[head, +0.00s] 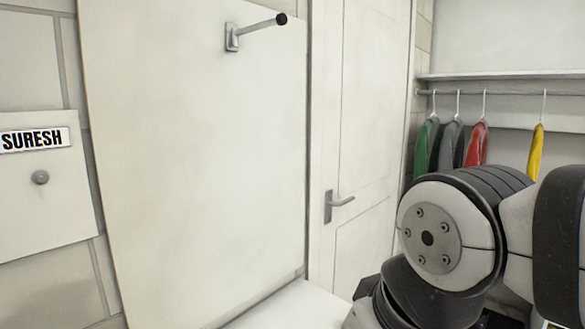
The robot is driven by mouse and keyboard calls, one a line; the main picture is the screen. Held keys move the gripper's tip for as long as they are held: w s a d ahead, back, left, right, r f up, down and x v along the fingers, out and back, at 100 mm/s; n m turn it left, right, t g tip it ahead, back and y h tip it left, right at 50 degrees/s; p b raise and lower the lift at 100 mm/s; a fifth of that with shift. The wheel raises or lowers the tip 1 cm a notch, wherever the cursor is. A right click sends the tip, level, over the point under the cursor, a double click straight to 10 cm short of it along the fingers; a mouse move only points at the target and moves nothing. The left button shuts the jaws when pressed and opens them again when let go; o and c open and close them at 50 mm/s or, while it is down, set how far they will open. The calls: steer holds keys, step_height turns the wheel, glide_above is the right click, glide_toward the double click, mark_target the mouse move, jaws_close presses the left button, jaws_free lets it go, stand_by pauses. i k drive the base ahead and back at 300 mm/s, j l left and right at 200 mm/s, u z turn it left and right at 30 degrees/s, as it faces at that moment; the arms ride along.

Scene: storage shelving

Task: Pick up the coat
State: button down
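Several coats hang on white hangers from a rail at the right of the head view. They are a green coat (426,146), a grey coat (451,145), a red coat (477,143) and, apart from them to the right, a yellow coat (535,152). I cannot tell which one is the task's coat. My arm fills the lower right and hides the lower parts of some coats. My gripper is not in view.
A shelf (500,76) runs above the hanging rail (515,94). A white door (365,130) with a lever handle (338,205) stands left of the coats. A wall hook (255,33) juts from a large white panel (195,160). A "SURESH" sign (35,139) is at far left.

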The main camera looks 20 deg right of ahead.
mark_target(477, 151)
steer(key=z, duration=1.6)
steer(key=i+l+u, duration=0.15)
steer(key=u, duration=1.4)
steer(key=l+u, duration=0.85)
steer(key=l, duration=0.25)
steer(key=k+l+u, duration=0.2)
steer(key=l+u, duration=0.25)
steer(key=k+l, duration=0.25)
steer(key=l, duration=0.2)
steer(key=k+l, duration=0.2)
steer(key=l, duration=0.25)
steer(key=k+l, duration=0.25)
steer(key=l, duration=0.2)
steer(key=k, duration=0.7)
steer(key=l+u, duration=0.05)
